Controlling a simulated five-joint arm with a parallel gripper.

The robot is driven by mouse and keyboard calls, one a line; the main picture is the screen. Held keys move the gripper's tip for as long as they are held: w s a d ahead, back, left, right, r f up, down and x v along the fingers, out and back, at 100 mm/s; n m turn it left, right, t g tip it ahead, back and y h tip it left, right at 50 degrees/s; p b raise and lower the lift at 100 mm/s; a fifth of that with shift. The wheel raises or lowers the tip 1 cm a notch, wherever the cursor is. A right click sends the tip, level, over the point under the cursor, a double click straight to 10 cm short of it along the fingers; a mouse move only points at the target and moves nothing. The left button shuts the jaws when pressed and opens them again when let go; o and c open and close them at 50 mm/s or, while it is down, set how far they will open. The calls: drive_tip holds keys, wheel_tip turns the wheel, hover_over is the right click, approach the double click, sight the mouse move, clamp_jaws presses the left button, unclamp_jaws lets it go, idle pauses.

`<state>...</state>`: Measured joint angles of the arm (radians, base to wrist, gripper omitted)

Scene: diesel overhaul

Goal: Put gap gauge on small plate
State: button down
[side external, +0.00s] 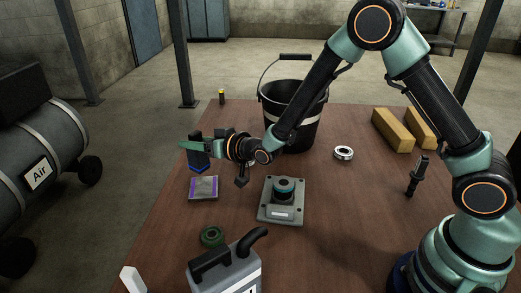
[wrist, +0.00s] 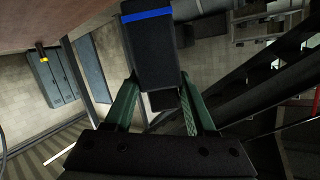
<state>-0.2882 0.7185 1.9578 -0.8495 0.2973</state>
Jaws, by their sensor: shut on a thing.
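The black block with a blue band, which I take for the gap gauge (side external: 199,159), is in my gripper (side external: 187,146) at the left of the table. The gauge also shows in the wrist view (wrist: 155,50), between the two green fingers of my gripper (wrist: 158,92), which are shut on it. In the side view it hangs roughly upright, blue band low. Just in front of and below it lies a flat grey square with purple markings, probably the small plate (side external: 203,188). The gauge appears apart from it; its exact height is hard to tell.
A grey mounting block (side external: 268,214) with a teal ring stands right of the small plate. A black bucket (side external: 300,125) is behind. A metal ring (side external: 344,153) and wooden blocks (side external: 392,130) are right.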

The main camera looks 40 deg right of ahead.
sight(206, 164)
drive_tip(key=shift+f, duration=3.05)
drive_tip(key=shift+f, duration=0.15)
drive_tip(key=shift+c, duration=1.1)
unclamp_jaws()
